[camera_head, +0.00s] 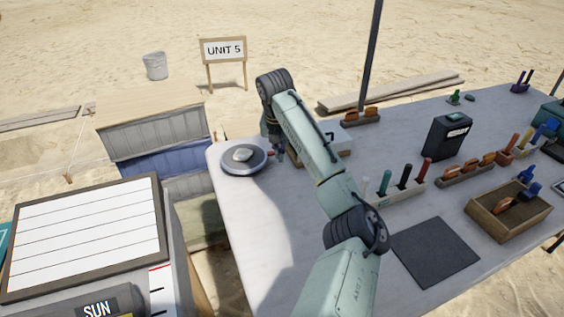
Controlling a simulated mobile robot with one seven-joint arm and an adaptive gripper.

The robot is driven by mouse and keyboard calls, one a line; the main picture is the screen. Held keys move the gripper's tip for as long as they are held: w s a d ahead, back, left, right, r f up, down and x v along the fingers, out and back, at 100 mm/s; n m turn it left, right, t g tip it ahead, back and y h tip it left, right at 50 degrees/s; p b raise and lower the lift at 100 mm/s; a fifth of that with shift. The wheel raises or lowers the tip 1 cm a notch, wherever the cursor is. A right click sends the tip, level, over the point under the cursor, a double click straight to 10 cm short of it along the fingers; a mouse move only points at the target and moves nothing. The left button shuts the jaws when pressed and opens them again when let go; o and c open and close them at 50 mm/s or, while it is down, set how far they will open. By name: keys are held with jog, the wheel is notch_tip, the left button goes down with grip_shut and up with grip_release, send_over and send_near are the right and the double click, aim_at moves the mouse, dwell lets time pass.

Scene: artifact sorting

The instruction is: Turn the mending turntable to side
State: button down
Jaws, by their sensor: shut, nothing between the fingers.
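The mending turntable (231,167) is a round grey disc with a dark edge at the far left corner of the table. A small pale object (243,155) rests on its top. A small reddish part shows at the turntable's right edge, close to my gripper. My gripper (279,157) points down just right of the turntable, shut and empty. Whether its fingertips touch the turntable or only stand beside it, I cannot tell. My arm hides part of the box behind it.
A dark mat (435,253) lies at the front of the white table (245,225). A wooden tray (483,217) with several pieces, a black box (446,137) and racks of coloured tools stand to the right. A dark pole (371,55) rises behind.

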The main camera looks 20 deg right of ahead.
jog(key=s+a+r+n+t+y+b, duration=0.1)
jog(key=s+r+n+t+b, duration=0.1)
jog(key=s+r+n+b, duration=0.25)
jog(key=p+x, duration=0.1)
jog(key=x, duration=0.4)
jog(key=p+x, duration=0.2)
jog(key=x, duration=0.3)
jog(key=shift+w+a+f, duration=0.15)
jog(key=shift+w+a, duration=0.1)
jog(key=shift+w, duration=0.05)
jog(key=shift+w+r+p, duration=0.2)
jog(key=shift+w+p, duration=0.4)
jog(key=shift+w, duration=0.65)
jog(key=shift+w+f, duration=0.15)
jog(key=shift+w, duration=0.55)
